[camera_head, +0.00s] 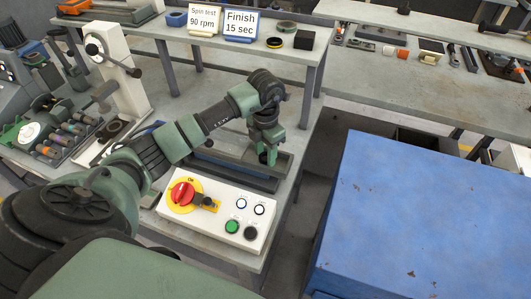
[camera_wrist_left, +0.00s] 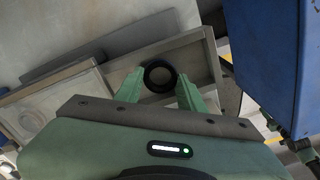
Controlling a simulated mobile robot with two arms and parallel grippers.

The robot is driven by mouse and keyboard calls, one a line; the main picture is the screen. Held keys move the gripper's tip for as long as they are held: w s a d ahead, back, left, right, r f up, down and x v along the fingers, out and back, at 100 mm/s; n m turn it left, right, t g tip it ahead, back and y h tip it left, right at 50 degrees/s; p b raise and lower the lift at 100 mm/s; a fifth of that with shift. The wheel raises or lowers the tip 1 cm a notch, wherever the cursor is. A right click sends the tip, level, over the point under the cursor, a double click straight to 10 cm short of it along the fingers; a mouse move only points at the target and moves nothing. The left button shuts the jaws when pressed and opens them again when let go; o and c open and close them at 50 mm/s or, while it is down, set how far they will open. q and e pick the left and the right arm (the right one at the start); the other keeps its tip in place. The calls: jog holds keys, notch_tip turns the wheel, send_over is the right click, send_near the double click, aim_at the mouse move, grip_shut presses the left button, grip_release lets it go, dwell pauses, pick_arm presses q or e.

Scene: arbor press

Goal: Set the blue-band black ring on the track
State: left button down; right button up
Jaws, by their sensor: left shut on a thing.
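My left gripper (camera_head: 268,156) points down over the right part of the grey track (camera_head: 232,178), a long low channel on the bench behind the control box. In the left wrist view my left gripper (camera_wrist_left: 160,90) is shut on a black ring (camera_wrist_left: 160,76), with one green finger on each side. The ring is over the track (camera_wrist_left: 202,62), and I cannot tell whether it touches the floor of it. In the head view the fingers hide the ring. My right gripper is not in view.
A control box (camera_head: 218,211) with a red knob stands in front of the track. A white press (camera_head: 118,75) stands at the left. A blue cabinet (camera_head: 425,215) fills the right. Signs and a yellow-banded ring (camera_head: 275,42) are on the back shelf.

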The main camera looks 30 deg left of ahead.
pick_arm(q)
jog(key=shift+f+b, duration=0.3)
jog(key=shift+f, duration=0.05)
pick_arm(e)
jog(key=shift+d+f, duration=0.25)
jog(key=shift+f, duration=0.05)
pick_arm(q)
jog(key=c, duration=0.8)
grip_release()
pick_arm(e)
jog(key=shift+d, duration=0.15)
